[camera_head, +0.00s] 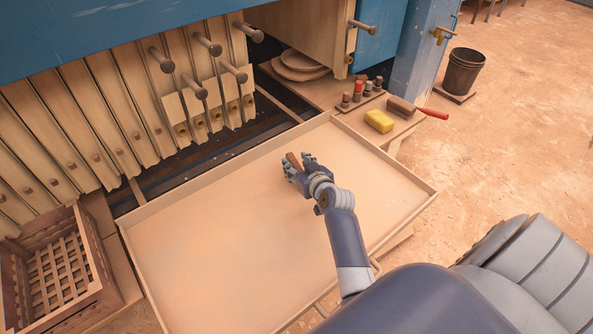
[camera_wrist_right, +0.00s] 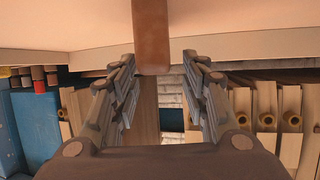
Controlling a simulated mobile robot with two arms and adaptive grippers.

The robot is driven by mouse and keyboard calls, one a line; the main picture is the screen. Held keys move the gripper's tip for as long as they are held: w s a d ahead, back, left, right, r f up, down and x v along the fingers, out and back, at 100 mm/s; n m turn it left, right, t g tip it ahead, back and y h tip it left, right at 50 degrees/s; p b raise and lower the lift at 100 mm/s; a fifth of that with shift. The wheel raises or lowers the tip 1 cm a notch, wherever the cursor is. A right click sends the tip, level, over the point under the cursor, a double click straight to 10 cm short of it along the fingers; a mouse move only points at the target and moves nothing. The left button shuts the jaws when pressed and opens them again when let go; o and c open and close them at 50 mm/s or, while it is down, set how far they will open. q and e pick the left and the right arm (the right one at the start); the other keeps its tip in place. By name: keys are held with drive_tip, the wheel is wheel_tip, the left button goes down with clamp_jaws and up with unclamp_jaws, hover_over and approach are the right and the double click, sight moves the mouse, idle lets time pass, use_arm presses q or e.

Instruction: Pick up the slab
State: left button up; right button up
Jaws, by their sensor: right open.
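A small brown bar-shaped piece, which I take for the slab (camera_head: 292,160), shows at the fingertips of my right gripper (camera_head: 298,170), over the pale tray (camera_head: 240,240). In the right wrist view the brown slab (camera_wrist_right: 152,35) runs in from the top edge, and its near end lies between the two open fingertips of my right gripper (camera_wrist_right: 163,72). It is closer to the left finger than the right one. The fingers hide part of the slab in the head view, and I cannot tell whether it touches the tray. My left gripper is not in view.
Filter press plates with round handles (camera_head: 195,87) line the tray's far side. A slatted crate (camera_head: 60,262) stands at left. A side shelf holds a yellow sponge (camera_head: 379,121), a red-handled brush (camera_head: 403,107) and small bottles. A bucket (camera_head: 463,72) stands beyond. The tray's left part is clear.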

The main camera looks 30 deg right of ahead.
sight(294, 160)
drive_tip(key=shift+x, duration=1.2)
drive_tip(key=shift+w+d+f, duration=0.15)
drive_tip(key=shift+w+f, duration=0.1)
drive_tip(key=shift+w, duration=0.1)
drive_tip(key=shift+s, duration=0.1)
drive_tip(key=shift+c, duration=0.8)
clamp_jaws()
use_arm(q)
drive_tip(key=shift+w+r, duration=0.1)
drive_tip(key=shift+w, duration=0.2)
use_arm(e)
drive_tip(key=shift+r, duration=0.1)
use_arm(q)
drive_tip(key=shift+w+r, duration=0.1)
use_arm(e)
drive_tip(key=shift+r, duration=0.1)
